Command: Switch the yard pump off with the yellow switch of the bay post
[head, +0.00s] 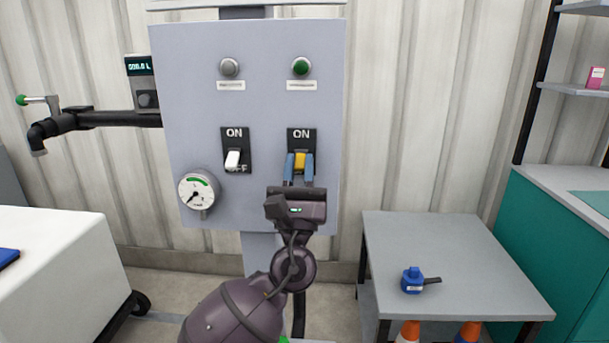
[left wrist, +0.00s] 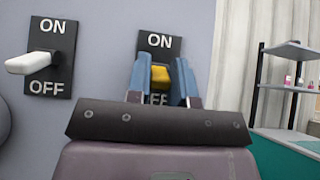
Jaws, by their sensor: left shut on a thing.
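The grey bay post panel (head: 265,110) stands in the middle of the head view. The yellow switch (head: 300,161) is on its right side, on a black plate marked ON at the top. My left gripper (head: 300,172) is in front of it, with its blue fingers on either side, shut on the yellow lever. In the left wrist view the yellow switch (left wrist: 160,77) shows between the fingers, and the lower label is partly hidden. The white switch (head: 233,160) is to the left, its lever pointing down towards OFF. My right gripper is not in view.
A green lamp (head: 301,66) and a grey lamp (head: 229,67) are above the switches. A round gauge (head: 199,191) is at lower left, and a pipe with a tap (head: 60,121) reaches out left. A grey table (head: 450,250) with a blue valve (head: 413,281) stands right.

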